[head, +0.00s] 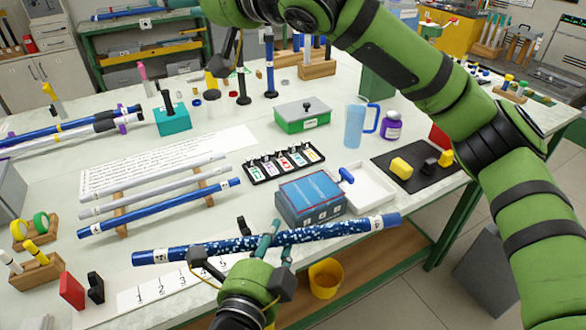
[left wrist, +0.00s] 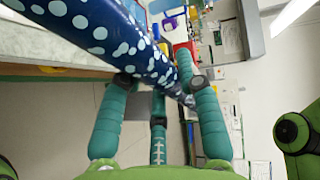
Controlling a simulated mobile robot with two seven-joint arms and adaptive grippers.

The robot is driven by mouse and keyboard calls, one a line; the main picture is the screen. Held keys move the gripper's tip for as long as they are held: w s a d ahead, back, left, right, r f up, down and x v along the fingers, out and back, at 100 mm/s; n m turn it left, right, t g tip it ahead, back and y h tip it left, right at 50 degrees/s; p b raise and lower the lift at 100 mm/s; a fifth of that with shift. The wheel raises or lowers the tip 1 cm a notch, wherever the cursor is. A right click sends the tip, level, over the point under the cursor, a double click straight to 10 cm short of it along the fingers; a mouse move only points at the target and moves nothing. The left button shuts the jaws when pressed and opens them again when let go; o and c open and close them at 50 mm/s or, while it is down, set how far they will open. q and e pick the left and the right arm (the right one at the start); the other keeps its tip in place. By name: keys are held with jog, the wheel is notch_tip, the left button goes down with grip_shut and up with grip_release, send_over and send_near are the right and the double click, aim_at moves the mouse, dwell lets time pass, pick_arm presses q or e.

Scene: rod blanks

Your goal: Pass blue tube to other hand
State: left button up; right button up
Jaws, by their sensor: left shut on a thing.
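A long blue tube with white speckles and white end labels (head: 330,234) lies crosswise in front of the table, held by my left gripper (head: 268,243) near its middle. The left wrist view also shows the speckled tube (left wrist: 125,42) between the teal fingers of my left gripper (left wrist: 160,95), passing up to the left. My right arm comes in from the right and arches over the table. My right gripper (head: 226,62) is at the top edge, mostly cut off, far from the tube; its opening cannot be made out.
A plain blue tube (head: 160,207) and grey rods (head: 150,190) lie on a wooden rack at left. A blue-lidded box (head: 310,197) stands just behind the speckled tube. A white tray (head: 370,190), a blue jug (head: 355,125) and a black mat (head: 432,176) are at right.

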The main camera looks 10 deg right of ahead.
jog(key=s+d+f+n+g+h, duration=0.1)
jog(key=s+d+f+g+h, duration=0.15)
jog(key=f, duration=0.35)
jog(key=s+d+f+n+g+h, duration=0.1)
jog(key=s+f+g, duration=0.2)
jog(key=f, duration=0.3)
jog(key=s+d+f+n+g+h, duration=0.2)
jog(key=s+d+f+n+g, duration=0.15)
jog(key=s, duration=0.25)
jog(key=s+d+f+n+g+h, duration=0.3)
jog(key=s+d+f+g, duration=0.15)
jog(key=s, duration=0.25)
jog(key=shift+t, duration=0.25)
jog(key=x, duration=1.2)
jog(key=shift+w+a+f, duration=0.1)
jog(key=shift+w+a, duration=0.05)
jog(key=shift+w, duration=0.05)
jog(key=c, duration=1.2)
jog(key=o, duration=1.2)
